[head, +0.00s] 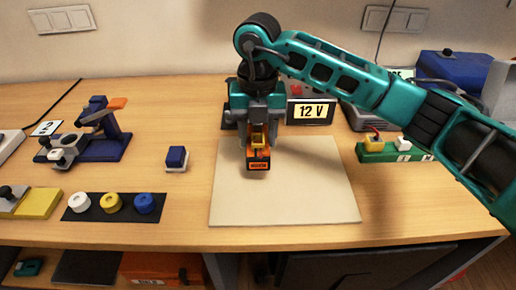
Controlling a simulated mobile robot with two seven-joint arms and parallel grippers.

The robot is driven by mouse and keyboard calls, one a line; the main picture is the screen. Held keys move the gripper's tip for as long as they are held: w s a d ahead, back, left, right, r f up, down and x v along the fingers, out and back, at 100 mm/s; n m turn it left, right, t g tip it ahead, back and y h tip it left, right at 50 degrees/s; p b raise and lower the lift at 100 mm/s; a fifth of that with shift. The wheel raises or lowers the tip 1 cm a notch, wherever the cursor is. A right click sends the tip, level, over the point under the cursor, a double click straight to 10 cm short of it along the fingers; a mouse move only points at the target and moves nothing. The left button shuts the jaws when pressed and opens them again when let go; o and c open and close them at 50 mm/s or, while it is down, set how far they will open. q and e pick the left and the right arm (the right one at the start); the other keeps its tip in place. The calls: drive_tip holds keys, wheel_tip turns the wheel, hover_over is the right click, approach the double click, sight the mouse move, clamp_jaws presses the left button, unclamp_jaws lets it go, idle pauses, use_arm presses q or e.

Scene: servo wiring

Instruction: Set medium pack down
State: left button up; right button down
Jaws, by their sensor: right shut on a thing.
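The medium pack (258,163) is an orange and black block with a small orange label on its front. My right gripper (257,138) comes down from above and is shut on it. The pack is over the upper left part of a beige mat (300,195) on the wooden bench. I cannot tell whether the pack touches the mat or hangs just above it. My left gripper is not in view.
A "12 V" display (311,112) stands behind the mat. A green holder (392,153) is on the right. A blue block (176,158) and a black strip (97,207) with white, yellow and blue rings lie left. The mat's right half is clear.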

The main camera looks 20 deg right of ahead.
sight(258, 140)
drive_tip(key=shift+f, duration=2.1)
drive_tip(key=shift+f, duration=0.1)
drive_tip(key=shift+c, duration=2.4)
unclamp_jaws()
drive_tip(key=shift+f, duration=0.1)
drive_tip(key=shift+r, duration=0.35)
wheel_tip(258, 140, up, 12)
drive_tip(key=shift+f, duration=0.15)
drive_tip(key=shift+s+f, duration=0.1)
